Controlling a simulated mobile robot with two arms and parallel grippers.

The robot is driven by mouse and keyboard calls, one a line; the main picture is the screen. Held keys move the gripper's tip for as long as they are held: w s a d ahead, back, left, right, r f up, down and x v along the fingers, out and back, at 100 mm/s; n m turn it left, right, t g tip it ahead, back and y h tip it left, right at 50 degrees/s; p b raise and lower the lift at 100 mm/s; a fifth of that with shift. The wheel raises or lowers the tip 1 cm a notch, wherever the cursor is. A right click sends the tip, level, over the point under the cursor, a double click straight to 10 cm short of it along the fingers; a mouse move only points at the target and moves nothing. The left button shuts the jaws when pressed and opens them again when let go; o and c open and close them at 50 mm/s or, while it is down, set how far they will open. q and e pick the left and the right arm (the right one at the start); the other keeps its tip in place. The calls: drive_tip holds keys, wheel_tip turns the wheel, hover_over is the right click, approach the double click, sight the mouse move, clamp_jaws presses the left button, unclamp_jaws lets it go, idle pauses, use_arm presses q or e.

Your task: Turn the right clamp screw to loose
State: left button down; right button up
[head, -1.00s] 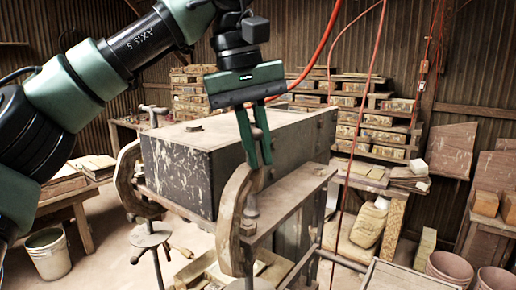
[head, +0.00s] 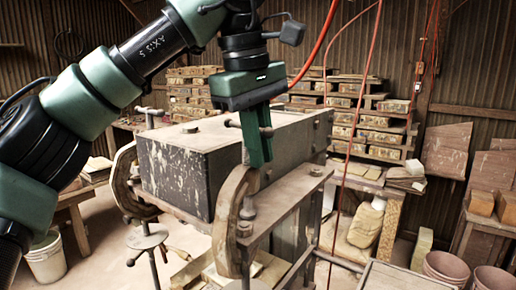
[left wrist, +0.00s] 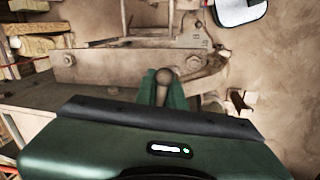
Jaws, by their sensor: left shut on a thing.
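The right clamp (head: 229,222) is a worn, pale curved arm at the front right of the dark press box (head: 178,172). Its screw has a thin cross handle (head: 234,123) at the top, mostly hidden by my left gripper. My left gripper (head: 260,160) points down over this clamp, its green fingers shut on the screw handle. In the left wrist view, the round end of the handle (left wrist: 164,76) shows between the two fingertips (left wrist: 163,92). The left clamp (head: 123,180) stands at the box's far left with its own T-handle. My right gripper is not in view.
A red hose (head: 315,45) hangs behind the gripper. Stacked tiles on shelves (head: 375,122) stand at the back. A white bucket (head: 46,258) is at the left, and brown pots (head: 447,268) are at the lower right. The floor on the left is partly clear.

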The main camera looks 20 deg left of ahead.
use_arm(q)
drive_tip(key=shift+w+d+f+n, duration=0.1)
drive_tip(key=shift+w+f+n, duration=0.05)
drive_tip(key=shift+n, duration=0.4)
drive_tip(key=shift+w+f+n, duration=0.1)
drive_tip(key=shift+n, duration=0.45)
drive_tip(key=c, duration=1.5)
unclamp_jaws()
drive_tip(key=shift+r, duration=0.15)
drive_tip(key=r, duration=0.2)
drive_tip(key=s+r, duration=0.1)
drive_tip(key=r, duration=0.4)
drive_tip(key=shift+s+a+r, duration=0.2)
drive_tip(key=shift+s, duration=0.05)
drive_tip(key=shift+w+a, duration=0.1)
drive_tip(key=shift+w, duration=0.05)
